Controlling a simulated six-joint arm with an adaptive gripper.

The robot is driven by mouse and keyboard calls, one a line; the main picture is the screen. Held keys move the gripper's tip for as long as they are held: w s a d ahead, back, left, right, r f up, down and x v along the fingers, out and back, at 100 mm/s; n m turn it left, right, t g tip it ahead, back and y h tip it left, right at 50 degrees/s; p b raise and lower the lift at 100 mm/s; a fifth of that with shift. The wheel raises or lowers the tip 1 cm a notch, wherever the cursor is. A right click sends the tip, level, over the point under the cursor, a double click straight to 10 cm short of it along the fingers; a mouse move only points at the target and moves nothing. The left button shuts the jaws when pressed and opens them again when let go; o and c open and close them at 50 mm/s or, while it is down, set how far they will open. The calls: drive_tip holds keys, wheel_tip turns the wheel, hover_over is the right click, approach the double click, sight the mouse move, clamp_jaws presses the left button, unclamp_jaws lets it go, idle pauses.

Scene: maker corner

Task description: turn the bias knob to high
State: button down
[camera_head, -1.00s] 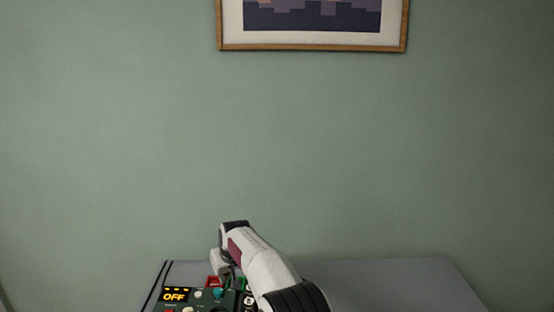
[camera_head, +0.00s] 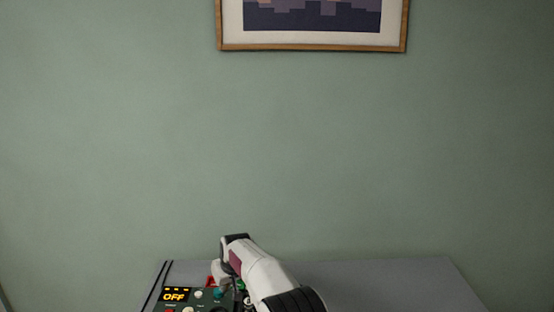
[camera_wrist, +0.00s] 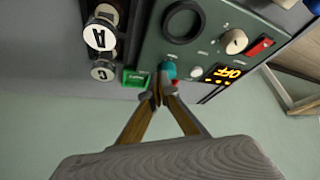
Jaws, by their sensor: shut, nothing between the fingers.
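A dark green panel (camera_wrist: 215,28) carries several controls, and their labels are too small to read, so I cannot tell which is the bias knob. A teal knob (camera_wrist: 168,69) sits near the panel's edge; it also shows in the head view (camera_head: 218,293). A beige knob (camera_wrist: 233,41) with a pointer mark sits beside a red switch (camera_wrist: 260,47). My gripper (camera_wrist: 162,88) is shut and empty, its fingertips close to the teal knob; I cannot tell whether they touch it. In the head view my wrist hides part of the panel.
An amber display (camera_wrist: 222,74) reads OFF; it also shows in the head view (camera_head: 174,295). Lettered round parts (camera_wrist: 100,36) stand alongside. The grey tabletop (camera_head: 400,280) is clear at right.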

sight(217, 301)
drive_tip(key=shift+f, duration=1.55)
drive_tip(key=shift+w+a, duration=0.15)
drive_tip(key=shift+s+a, duration=0.4)
drive_tip(key=shift+a, duration=0.1)
drive_tip(key=shift+s+a, duration=0.15)
drive_tip(key=shift+a, duration=0.4)
idle(0.9)
drive_tip(key=shift+s+d, duration=0.1)
drive_tip(key=shift+s, duration=0.3)
idle(0.5)
drive_tip(key=shift+r, duration=3)
